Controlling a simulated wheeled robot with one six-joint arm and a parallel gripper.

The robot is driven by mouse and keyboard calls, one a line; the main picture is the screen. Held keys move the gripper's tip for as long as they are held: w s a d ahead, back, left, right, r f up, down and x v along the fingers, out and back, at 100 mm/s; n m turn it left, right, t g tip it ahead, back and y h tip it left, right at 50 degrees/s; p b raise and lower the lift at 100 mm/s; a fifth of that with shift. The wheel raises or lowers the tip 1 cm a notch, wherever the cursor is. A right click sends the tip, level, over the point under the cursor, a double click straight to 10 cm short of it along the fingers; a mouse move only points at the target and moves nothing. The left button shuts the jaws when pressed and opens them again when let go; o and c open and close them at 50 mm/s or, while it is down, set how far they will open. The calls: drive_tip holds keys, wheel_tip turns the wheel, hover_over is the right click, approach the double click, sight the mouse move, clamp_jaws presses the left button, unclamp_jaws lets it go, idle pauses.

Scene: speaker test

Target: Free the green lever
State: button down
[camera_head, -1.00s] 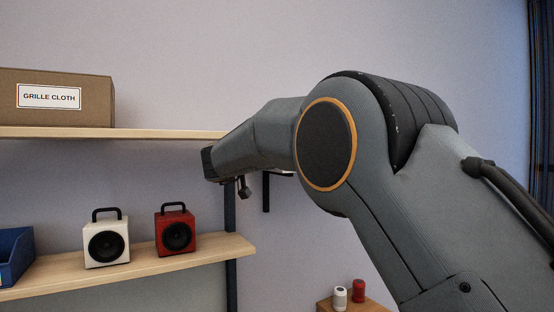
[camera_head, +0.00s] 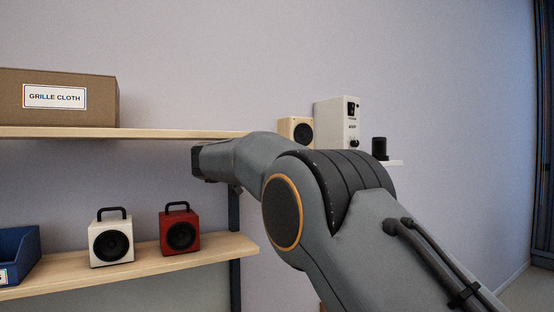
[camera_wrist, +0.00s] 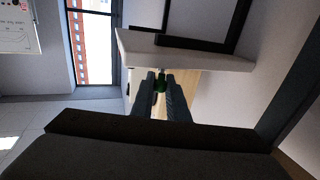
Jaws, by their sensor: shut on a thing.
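The green lever (camera_wrist: 161,85) shows in the wrist view as a small dark green piece between my fingertips. My gripper (camera_wrist: 160,79) is shut on it. The fingers hide most of it, so I cannot tell its full shape or what it is fixed to. A pale slab (camera_wrist: 205,57) lies just beyond the fingertips in that view. In the head view the lever is not visible, and my gripper is hidden beyond the end of my forearm.
A white speaker (camera_head: 111,222) and a red speaker (camera_head: 180,215) stand on the lower shelf (camera_head: 60,276), beside a blue bin (camera_head: 20,243). A box labelled GRILLE CLOTH (camera_head: 30,75) is above. A white amplifier (camera_head: 330,122) and wooden speaker (camera_head: 292,122) stand behind my arm.

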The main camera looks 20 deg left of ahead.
drive_tip(key=c, duration=1.7)
unclamp_jaws()
drive_tip(key=shift+s, duration=0.15)
drive_tip(key=shift+a, duration=0.1)
drive_tip(key=b+v, duration=0.3)
drive_tip(key=v, duration=0.4)
drive_tip(key=shift+s+a+b, duration=0.1)
drive_tip(key=shift+s+b, duration=0.2)
drive_tip(key=shift+s, duration=0.05)
